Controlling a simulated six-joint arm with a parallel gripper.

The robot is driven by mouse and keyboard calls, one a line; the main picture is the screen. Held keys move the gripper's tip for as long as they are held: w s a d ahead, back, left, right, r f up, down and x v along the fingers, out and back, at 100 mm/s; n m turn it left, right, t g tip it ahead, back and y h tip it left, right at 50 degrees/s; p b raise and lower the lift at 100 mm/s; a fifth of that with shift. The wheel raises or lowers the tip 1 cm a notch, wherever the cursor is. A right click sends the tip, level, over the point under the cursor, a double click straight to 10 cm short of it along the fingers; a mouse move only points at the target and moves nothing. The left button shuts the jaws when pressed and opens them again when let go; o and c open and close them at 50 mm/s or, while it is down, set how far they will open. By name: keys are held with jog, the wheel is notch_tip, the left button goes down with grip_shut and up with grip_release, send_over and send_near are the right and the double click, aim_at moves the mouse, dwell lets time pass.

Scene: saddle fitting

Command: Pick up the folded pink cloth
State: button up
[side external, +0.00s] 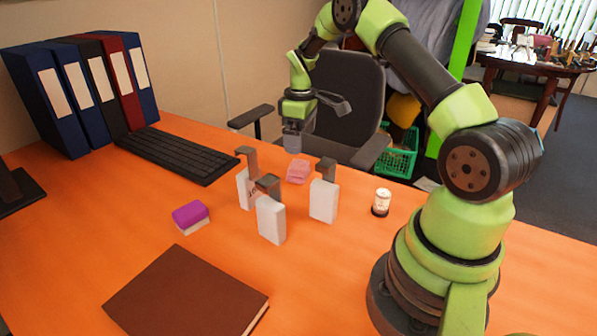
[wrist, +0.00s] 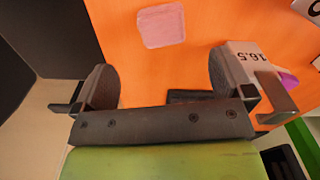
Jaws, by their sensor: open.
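The folded pink cloth (side external: 298,171) lies on the orange table near its far edge, behind the white blocks in the side view. In the wrist view the pink cloth (wrist: 162,25) lies flat on the table, ahead of the space between the fingers. My gripper (side external: 293,140) is above the table, over the area of the cloth and apart from it. In the wrist view my gripper (wrist: 162,88) has its two fingers spread wide with nothing between them.
Several white blocks with dark hooked tops (side external: 324,200) stand upright close to the cloth. A white block marked 16.5 (wrist: 248,60) is near the right finger. A purple-and-white sponge (side external: 190,217), brown book (side external: 185,295), keyboard (side external: 177,153) and small jar (side external: 381,202) are farther off.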

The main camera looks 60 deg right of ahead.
aim_at(299, 165)
notch_tip(299, 165, down, 10)
jog(key=shift+w+a+r, duration=0.15)
jog(key=shift+r, duration=0.1)
jog(key=shift+c, duration=0.5)
jog(key=c, duration=0.9)
